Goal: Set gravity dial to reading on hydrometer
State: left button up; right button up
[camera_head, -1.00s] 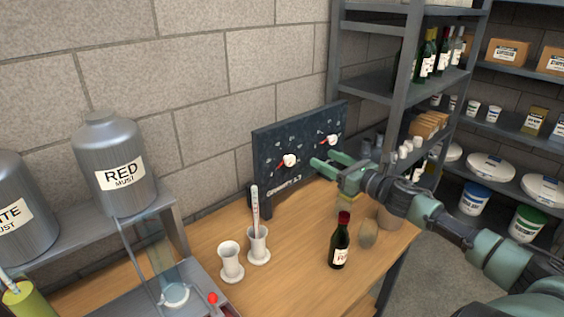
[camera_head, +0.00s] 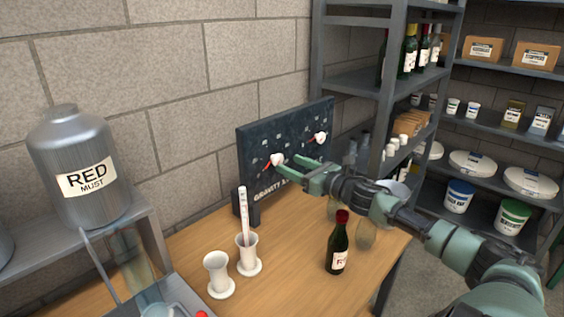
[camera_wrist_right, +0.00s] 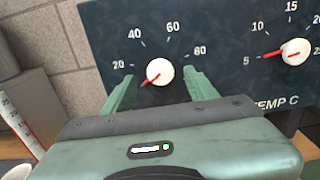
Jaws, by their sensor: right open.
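The dark gravity board (camera_head: 300,130) stands at the back of the wooden table. Its left dial has a white knob (camera_head: 278,159) with a red pointer; in the wrist view this knob (camera_wrist_right: 160,72) points lower left, below the 20 mark. My right gripper (camera_head: 287,170) is open in front of this knob; in the wrist view its fingers (camera_wrist_right: 162,90) appear on either side, and contact cannot be told. The hydrometer (camera_head: 244,215) stands upright in a white cylinder (camera_head: 248,256); its scale is too small to read. My left gripper is out of view.
A second knob (camera_head: 320,138), marked TEMP C in the wrist view (camera_wrist_right: 295,51), points near 5. A wine bottle (camera_head: 338,245) stands near the table's right edge under my right arm. An empty white cylinder (camera_head: 218,276) is beside the hydrometer. A RED MUST tank (camera_head: 80,150) stands left.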

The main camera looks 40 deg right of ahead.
aim_at(280, 160)
jog(key=shift+w+a+p, duration=0.2)
jog(key=shift+w+p, duration=0.2)
jog(key=shift+w, duration=1.85)
jog(key=shift+c, duration=0.4)
grip_shut()
